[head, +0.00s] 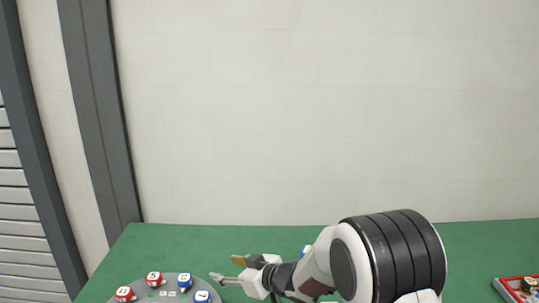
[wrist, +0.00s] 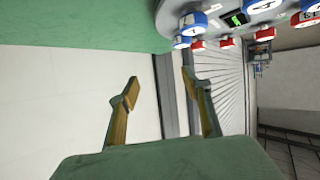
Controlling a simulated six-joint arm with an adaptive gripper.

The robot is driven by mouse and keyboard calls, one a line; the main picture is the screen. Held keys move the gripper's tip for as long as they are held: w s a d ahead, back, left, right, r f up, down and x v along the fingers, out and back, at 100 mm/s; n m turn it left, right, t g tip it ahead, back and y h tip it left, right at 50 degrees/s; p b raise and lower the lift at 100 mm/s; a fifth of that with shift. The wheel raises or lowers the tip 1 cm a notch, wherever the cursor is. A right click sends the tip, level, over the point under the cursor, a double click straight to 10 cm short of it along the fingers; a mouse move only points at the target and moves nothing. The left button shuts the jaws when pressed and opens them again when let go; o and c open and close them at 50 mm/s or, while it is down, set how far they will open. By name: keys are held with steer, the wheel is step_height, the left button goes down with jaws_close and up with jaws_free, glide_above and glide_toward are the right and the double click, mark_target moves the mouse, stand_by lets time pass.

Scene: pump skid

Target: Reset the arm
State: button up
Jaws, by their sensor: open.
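My gripper (head: 226,270) is at the end of my arm, over the green surface in the head view and pointing left. Its two fingers are spread, with nothing between them. In the wrist view the gripper (wrist: 160,82) is also open and empty. The fingers stand apart from the round grey panel (head: 172,291), which lies to their left in the head view. Red knobs (head: 154,278) and blue knobs (head: 185,280) with white tops sit on this panel. It shows at the top right of the wrist view (wrist: 227,29).
The green tabletop (head: 480,252) is mostly bare behind and right of my arm. A red-rimmed tray (head: 501,287) with dark items is cut off at the right edge. A pale wall (head: 330,110) stands behind.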

steer(key=d+r+m+t+h, duration=0.3)
steer(key=d+r+h, duration=0.2)
steer(key=d+r, duration=0.65)
steer(key=s+d+r+m+h, duration=0.35)
steer(key=s+d, duration=0.55)
steer(key=d, duration=0.3)
steer(key=s+d+m+g+h, duration=0.1)
steer(key=s+d+g, duration=0.15)
steer(key=s, duration=0.45)
steer(key=s+d+m+g+h, duration=0.1)
steer(key=s+d+m+h, duration=0.15)
steer(key=s, duration=0.45)
steer(key=s+f+g+y, duration=0.2)
steer(key=s+f, duration=0.1)
steer(key=s, duration=1.4)
steer(key=shift+s+m, duration=0.2)
steer(key=shift+m, duration=0.2)
steer(key=shift+w+d+g, duration=0.1)
steer(key=shift+g, duration=0.15)
